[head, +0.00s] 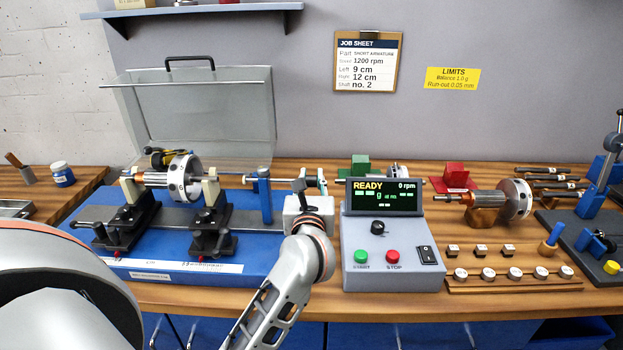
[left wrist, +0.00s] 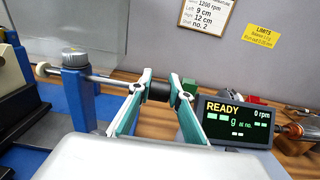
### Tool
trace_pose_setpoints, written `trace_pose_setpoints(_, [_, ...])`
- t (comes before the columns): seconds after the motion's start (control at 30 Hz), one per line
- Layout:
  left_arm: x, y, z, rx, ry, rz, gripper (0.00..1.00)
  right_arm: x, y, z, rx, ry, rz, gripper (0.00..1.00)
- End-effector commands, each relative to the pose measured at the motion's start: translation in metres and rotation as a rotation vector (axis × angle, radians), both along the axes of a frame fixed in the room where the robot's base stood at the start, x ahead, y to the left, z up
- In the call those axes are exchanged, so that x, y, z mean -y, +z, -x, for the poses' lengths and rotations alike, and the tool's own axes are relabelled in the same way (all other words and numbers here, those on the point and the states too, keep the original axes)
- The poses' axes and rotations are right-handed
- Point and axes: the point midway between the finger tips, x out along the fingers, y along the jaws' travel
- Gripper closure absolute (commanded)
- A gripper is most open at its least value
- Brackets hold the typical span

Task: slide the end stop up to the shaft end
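The end stop is a blue post (head: 264,196) with a thin rod (left wrist: 105,80) through it and a black knob (left wrist: 158,91) at the rod's right end. The post also shows in the left wrist view (left wrist: 78,95), with a grey cap on top. My left gripper (left wrist: 160,86) has its teal-padded fingers on both sides of the black knob, apparently touching it. It also shows in the head view (head: 311,182). The rotor (head: 180,178) lies on two black stands; its right shaft end faces the rod's pale tip (left wrist: 42,69). My right gripper is out of view.
The blue machine base (head: 255,262) carries the stands and post. A raised clear guard (head: 205,110) stands behind the rotor. The grey control box (head: 390,262), reading READY and 0 rpm, is just right of my gripper. Another rotor (head: 495,203) and small weights lie farther right.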

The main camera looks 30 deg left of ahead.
Motion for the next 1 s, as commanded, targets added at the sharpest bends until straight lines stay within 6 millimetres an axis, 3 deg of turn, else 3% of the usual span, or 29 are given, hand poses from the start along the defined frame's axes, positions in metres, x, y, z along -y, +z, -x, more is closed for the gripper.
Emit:
trace_pose_setpoints(0.23, [-0.003,0.0,0.002,-0.001,0.001,-0.002,1.0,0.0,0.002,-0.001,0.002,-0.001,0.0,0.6])
trace_pose_setpoints(0.5, [-0.028,0.0,0.017,-0.002,0.002,-0.003,1.0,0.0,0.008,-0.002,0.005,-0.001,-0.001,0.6])
trace_pose_setpoints(0.73, [-0.028,0.0,0.017,0.0,0.0,0.0,1.0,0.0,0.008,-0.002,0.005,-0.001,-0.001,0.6])
trace_pose_setpoints(0.77, [-0.028,0.0,0.017,0.0,0.0,0.0,0.79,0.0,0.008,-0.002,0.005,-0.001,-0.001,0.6])
trace_pose_setpoints(0.83, [-0.027,0.0,0.017,0.0,0.0,0.0,0.64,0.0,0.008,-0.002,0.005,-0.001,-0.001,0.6])
trace_pose_setpoints(1.0, [-0.027,0.0,0.017,0.0,0.0,0.0,0.64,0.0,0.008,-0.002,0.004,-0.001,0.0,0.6])
